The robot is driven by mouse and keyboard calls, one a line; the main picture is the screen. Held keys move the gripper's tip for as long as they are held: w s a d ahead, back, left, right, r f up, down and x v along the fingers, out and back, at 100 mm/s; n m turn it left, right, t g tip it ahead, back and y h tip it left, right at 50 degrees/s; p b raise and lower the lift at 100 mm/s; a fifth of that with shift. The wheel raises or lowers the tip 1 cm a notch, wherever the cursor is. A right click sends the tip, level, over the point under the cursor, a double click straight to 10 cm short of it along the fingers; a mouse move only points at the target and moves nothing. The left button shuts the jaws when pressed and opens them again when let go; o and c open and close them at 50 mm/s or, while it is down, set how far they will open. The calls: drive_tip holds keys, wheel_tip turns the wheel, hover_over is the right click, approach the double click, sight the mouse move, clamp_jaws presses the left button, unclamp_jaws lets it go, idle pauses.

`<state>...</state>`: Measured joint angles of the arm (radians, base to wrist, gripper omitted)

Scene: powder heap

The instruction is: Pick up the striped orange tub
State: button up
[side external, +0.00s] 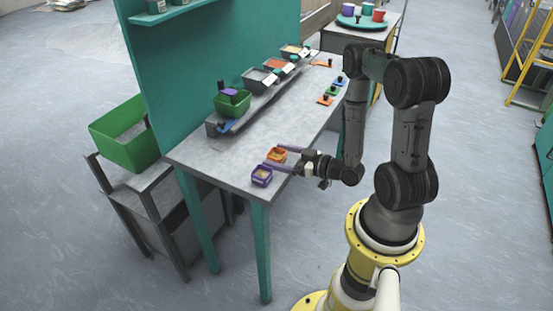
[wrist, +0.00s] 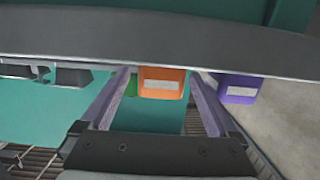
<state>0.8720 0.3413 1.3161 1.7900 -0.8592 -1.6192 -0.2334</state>
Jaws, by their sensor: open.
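The orange tub (side external: 277,155) stands upright near the front end of the grey table, with pale contents in its open top. In the wrist view the orange tub (wrist: 162,84) shows a pale label; I cannot make out stripes clearly. My gripper (side external: 271,157) is open, its two purple fingers level, with the orange tub between them. In the wrist view my gripper (wrist: 162,73) has a finger on each side of the tub, with gaps. A purple tub (side external: 262,177) stands just outside one finger; it also shows in the wrist view (wrist: 238,90).
Small orange, green and blue pieces lie farther along the table (side external: 235,150). A green crate (side external: 125,150) stands left, beyond the panel.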

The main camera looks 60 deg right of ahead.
sight(270, 154)
drive_tip(key=w, duration=0.4)
drive_tip(key=shift+f, duration=0.3)
drive_tip(key=c, duration=1.5)
drive_tip(key=shift+r, duration=0.15)
wheel_tip(270, 154, up, 9)
drive_tip(key=w+d+r, duration=0.2)
drive_tip(key=w+r, duration=0.2)
drive_tip(key=w, duration=0.2)
drive_tip(key=w+d+r, duration=0.2)
drive_tip(key=w+r, duration=0.3)
drive_tip(key=w, duration=0.2)
drive_tip(key=w+d+r, duration=0.1)
drive_tip(key=w+r, duration=0.4)
drive_tip(key=w, duration=0.1)
drive_tip(key=shift+w+d+r, duration=0.25)
drive_tip(key=shift+w+d, duration=0.1)
drive_tip(key=shift+d, duration=0.05)
